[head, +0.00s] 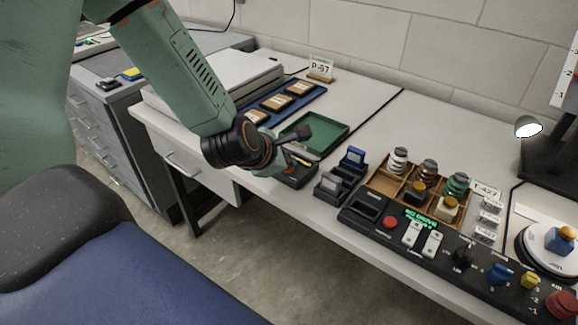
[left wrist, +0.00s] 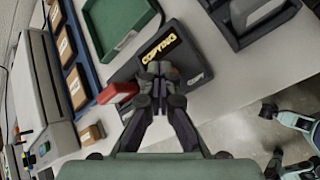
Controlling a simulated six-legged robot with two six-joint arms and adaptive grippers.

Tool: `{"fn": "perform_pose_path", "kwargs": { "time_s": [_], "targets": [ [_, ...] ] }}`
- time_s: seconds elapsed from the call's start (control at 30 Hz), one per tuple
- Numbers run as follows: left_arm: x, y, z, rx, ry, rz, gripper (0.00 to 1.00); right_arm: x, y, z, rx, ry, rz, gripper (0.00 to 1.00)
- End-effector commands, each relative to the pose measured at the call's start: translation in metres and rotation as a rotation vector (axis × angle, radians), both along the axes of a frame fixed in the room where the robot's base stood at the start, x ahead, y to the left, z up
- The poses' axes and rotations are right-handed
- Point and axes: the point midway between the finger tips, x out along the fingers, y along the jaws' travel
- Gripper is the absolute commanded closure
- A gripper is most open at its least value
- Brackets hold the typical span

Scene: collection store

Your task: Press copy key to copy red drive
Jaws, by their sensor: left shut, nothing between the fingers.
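The copier (left wrist: 195,60) is a dark box on the table, with a lit yellow display (left wrist: 160,48) that appears to read COPYING. The red drive (left wrist: 117,92) sits at the copier's left edge in the left wrist view; I cannot tell how deep it is plugged in. My left gripper (left wrist: 160,72) is shut and empty, its fingertips over the copier's key area below the display. They hide the copy key, and contact cannot be told. In the head view the left gripper (head: 302,138) is above the copier (head: 297,176), and the red drive is hidden. My right gripper is not visible.
A green tray (head: 330,133) lies behind the copier, and a blue rack (head: 290,101) of labelled drives stands left of it. Dark holders (head: 340,178), a wooden compartment box (head: 385,182) and a control panel (head: 405,235) are to the right. The table behind the box is clear.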

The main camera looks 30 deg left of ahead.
Motion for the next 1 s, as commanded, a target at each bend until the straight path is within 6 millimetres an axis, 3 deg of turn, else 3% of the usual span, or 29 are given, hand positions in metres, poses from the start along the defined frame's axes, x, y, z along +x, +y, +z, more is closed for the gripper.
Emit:
{"fn": "perform_pose_path", "kwargs": {
  "time_s": [1.0],
  "targets": [
    [0.0, 0.0, 0.019, 0.0, 0.001, 0.0, 1.0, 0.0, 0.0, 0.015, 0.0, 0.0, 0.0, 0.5]
  ]
}}
